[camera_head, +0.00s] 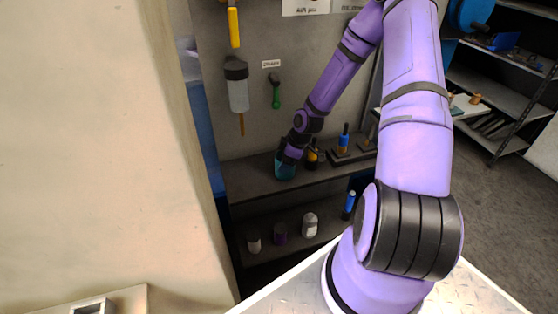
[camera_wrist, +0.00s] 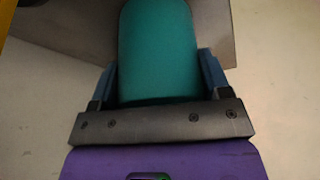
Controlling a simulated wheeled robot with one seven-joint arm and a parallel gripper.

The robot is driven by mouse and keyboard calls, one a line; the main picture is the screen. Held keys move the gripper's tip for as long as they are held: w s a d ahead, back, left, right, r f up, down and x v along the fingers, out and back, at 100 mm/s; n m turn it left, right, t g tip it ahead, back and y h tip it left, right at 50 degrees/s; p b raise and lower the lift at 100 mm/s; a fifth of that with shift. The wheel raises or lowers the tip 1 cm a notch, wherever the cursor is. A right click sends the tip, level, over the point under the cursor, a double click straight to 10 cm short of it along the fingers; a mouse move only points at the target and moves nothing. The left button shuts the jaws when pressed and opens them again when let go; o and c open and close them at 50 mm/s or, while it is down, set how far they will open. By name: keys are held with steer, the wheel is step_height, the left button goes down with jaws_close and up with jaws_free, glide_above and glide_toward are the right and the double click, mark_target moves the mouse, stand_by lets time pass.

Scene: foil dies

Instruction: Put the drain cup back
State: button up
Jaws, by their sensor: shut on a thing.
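The drain cup, a teal rounded cup (camera_head: 285,172), shows in the head view at the left part of the upper shelf (camera_head: 245,184). My gripper (camera_head: 289,156) is at the cup, with the arm reaching down to it from the upper right. In the wrist view my gripper (camera_wrist: 158,80) has one blue-padded finger on each side of the teal cup (camera_wrist: 158,45) and is shut on it. The cup's far end runs out of the wrist view. I cannot tell whether the cup touches the shelf.
A blue-and-yellow tool (camera_head: 344,140) stands in a rack further right. A beige wall (camera_head: 90,140) fills the left.

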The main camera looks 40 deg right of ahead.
steer(key=shift+f, duration=0.15)
steer(key=o, duration=1)
steer(key=v, duration=1.2)
steer(key=s+a+r+m+g+h, duration=0.1)
steer(key=s+a+r+h, duration=0.15)
steer(key=r, duration=0.45)
steer(key=s+a+r+m+h, duration=0.2)
steer(key=a+r, duration=0.1)
steer(key=r, duration=0.4)
steer(key=s+a+r+m+t, duration=0.1)
steer(key=s+a+r+m, duration=0.1)
steer(key=s+r, duration=0.4)
steer(key=s+a+r+m+t, duration=0.1)
steer(key=s+a+r+m, duration=0.1)
steer(key=s+a+r, duration=0.3)
steer(key=s+a+r+m+t+y, duration=0.1)
steer(key=s+a+r+m, duration=0.2)
steer(key=s+r, duration=0.5)
steer(key=shift+a+r, duration=0.55)
steer(key=shift+r, duration=0.05)
